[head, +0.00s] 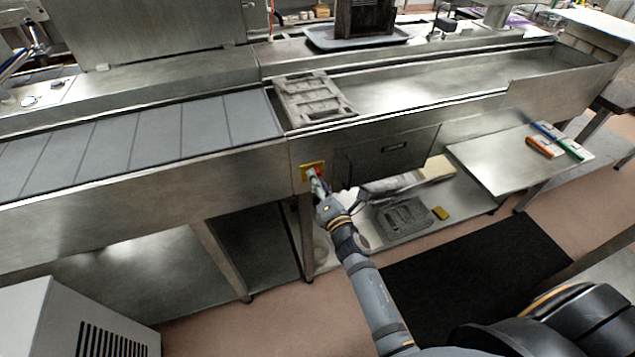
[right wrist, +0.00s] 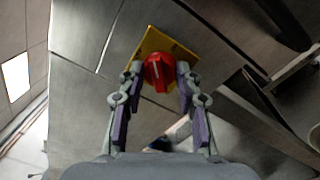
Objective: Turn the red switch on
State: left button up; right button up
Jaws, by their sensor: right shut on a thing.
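The red switch (right wrist: 158,72) is a round knob with a pale line on a yellow plate (right wrist: 175,43), fixed to the steel front of the line. In the head view the yellow plate (head: 309,171) shows below the conveyor, with the red knob (head: 319,173) partly hidden by the gripper. My right gripper (head: 317,182) is at the knob. In the right wrist view its two fingers (right wrist: 159,78) close on the knob from both sides. My left gripper is not in view.
A grey mould (head: 312,98) sits on the line above the switch. A drawer front (head: 390,155) is right of the switch. A lower shelf holds another grey mould (head: 405,218) and a yellow block (head: 440,213). A side table (head: 490,165) stands at the right.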

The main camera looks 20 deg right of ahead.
jog(key=m, duration=0.4)
jog(key=shift+m, duration=0.4)
jog(key=shift+m+h, duration=0.3)
jog(key=shift+m, duration=1.6)
jog(key=shift+f, duration=0.1)
jog(key=o, duration=1.1)
jog(key=shift+o, duration=0.2)
jog(key=s, duration=0.7)
jog(key=shift+s+f, duration=0.2)
jog(key=shift+s, duration=0.05)
jog(key=shift+d+f+m, duration=0.1)
jog(key=shift+m, duration=0.2)
